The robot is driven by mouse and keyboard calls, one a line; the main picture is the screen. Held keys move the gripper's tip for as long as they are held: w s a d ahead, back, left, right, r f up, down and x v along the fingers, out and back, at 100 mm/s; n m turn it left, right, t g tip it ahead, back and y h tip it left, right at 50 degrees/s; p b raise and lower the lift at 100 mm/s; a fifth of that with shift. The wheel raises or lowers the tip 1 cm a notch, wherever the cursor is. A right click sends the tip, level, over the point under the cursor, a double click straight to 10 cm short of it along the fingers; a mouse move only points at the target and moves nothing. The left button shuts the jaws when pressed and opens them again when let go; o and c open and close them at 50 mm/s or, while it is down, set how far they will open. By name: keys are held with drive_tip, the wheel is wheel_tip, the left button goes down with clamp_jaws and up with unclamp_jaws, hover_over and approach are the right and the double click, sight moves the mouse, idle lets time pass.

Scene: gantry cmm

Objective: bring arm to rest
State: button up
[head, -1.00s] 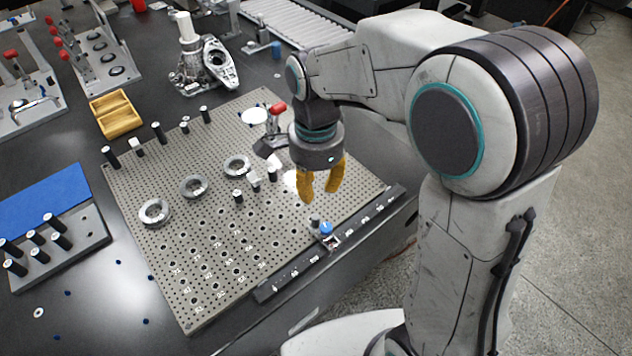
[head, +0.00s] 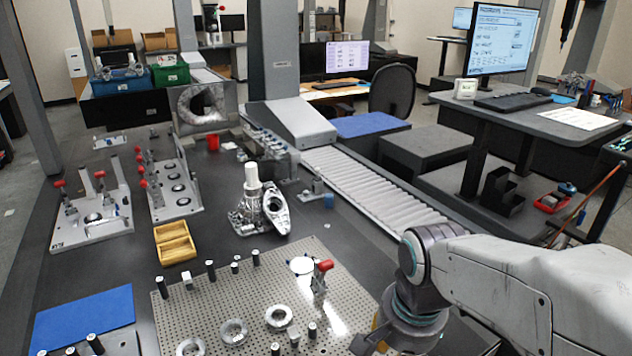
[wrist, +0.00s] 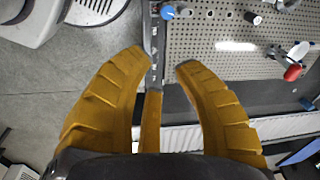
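My gripper (wrist: 162,62) has yellow ribbed fingers. In the wrist view their tips stand apart with nothing between them, over the edge of the perforated metal plate (wrist: 215,75). In the head view my arm comes in from the lower right and only a bit of a yellow finger shows at the bottom edge. The plate (head: 235,310) lies to the left of my wrist there. A red-handled toggle clamp (head: 322,270) stands on the plate near my wrist, apart from it. It also shows in the wrist view (wrist: 292,70).
Metal rings (head: 233,331) and black-and-white pins (head: 255,257) stand on the plate. A yellow tray (head: 175,252), a metal casting (head: 275,210) and a blue mat (head: 83,318) lie around it. A roller conveyor (head: 375,190) runs behind. A blue knob (wrist: 168,12) sits at the plate's edge.

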drive_tip(key=s+d+r+n+t+p, duration=0.2)
drive_tip(key=s+d+r+n+p, duration=0.3)
drive_tip(key=s+r+n, duration=0.2)
drive_tip(key=shift+s+r+n+p, duration=0.2)
drive_tip(key=shift+s+n+p, duration=0.15)
drive_tip(key=shift+s+n, duration=0.5)
idle(0.8)
